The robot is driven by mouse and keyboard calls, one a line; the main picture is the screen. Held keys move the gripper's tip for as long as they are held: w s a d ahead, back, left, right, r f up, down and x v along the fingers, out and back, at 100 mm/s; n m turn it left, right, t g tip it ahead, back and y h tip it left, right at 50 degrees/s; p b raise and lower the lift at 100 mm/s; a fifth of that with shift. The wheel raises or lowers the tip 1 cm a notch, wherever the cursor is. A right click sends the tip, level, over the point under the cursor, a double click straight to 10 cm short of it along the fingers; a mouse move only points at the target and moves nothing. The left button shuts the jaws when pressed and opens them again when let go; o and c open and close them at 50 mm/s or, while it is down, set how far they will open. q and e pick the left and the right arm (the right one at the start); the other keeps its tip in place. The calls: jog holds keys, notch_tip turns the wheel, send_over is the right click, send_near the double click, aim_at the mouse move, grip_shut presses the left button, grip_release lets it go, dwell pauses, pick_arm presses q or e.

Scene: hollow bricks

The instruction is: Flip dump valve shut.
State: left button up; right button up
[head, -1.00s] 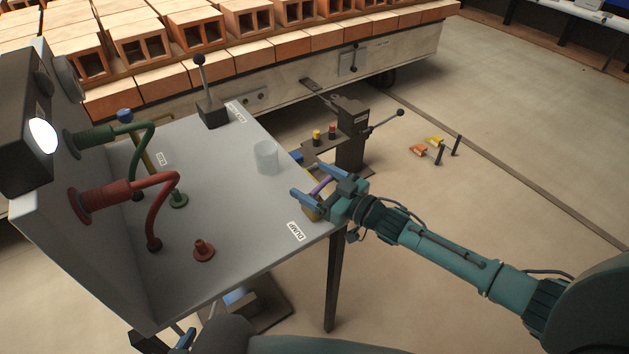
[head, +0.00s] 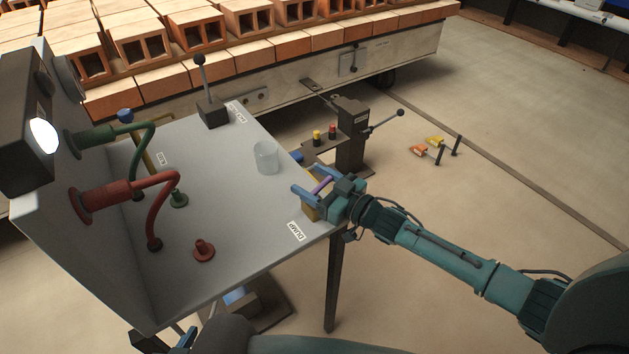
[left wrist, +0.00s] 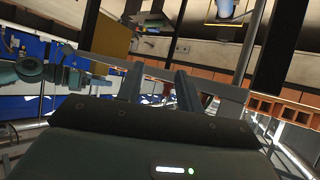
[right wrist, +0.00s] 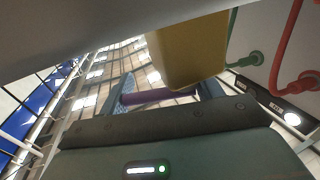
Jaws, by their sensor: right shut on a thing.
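The dump valve is at the right edge of the grey bench, beside the DUMP label (head: 296,231). Its yellow body (head: 310,208) is partly hidden by my right gripper in the head view. Its purple handle (head: 321,185) shows between the blue fingers of my right gripper (head: 312,185). In the right wrist view the purple handle (right wrist: 158,96) spans between the fingers, close under the yellow body (right wrist: 188,50). My right gripper is shut on the handle. My left gripper (left wrist: 158,82) shows in the left wrist view with its fingers apart and nothing visibly held.
The grey bench (head: 225,235) carries a clear cup (head: 265,158), a black lever (head: 206,95), and red (head: 155,190) and green (head: 140,145) hoses. A dark stand with a lever (head: 351,135) is behind the bench. Floor on the right is mostly clear.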

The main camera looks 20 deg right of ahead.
jog(key=shift+s+d+r+m+t+h+p, duration=0.1)
jog(key=shift+r+m+t+h+p, duration=0.1)
jog(key=shift+m+t+h+p, duration=0.3)
jog(key=shift+d+m+h+p, duration=0.1)
jog(key=shift+m+h+p, duration=0.2)
jog(key=shift+m+h, duration=0.3)
jog(key=shift+d+m+t+h, duration=0.15)
jog(key=shift+m+t+h, duration=0.35)
jog(key=shift+h, duration=0.4)
jog(key=shift+d+f+t+h+p, duration=0.1)
jog(key=shift+d+t+h+p, duration=0.05)
jog(key=shift+t+h+p, duration=0.3)
pick_arm(q)
jog(key=shift+s+a+r, duration=0.1)
jog(key=shift+a+r, duration=0.1)
jog(key=shift+a, duration=0.3)
pick_arm(e)
jog(key=shift+d, duration=0.1)
jog(key=o, duration=0.9)
pick_arm(q)
jog(key=shift+d+r, duration=0.15)
pick_arm(e)
jog(key=shift+s, duration=0.1)
jog(key=shift+s+f, duration=0.1)
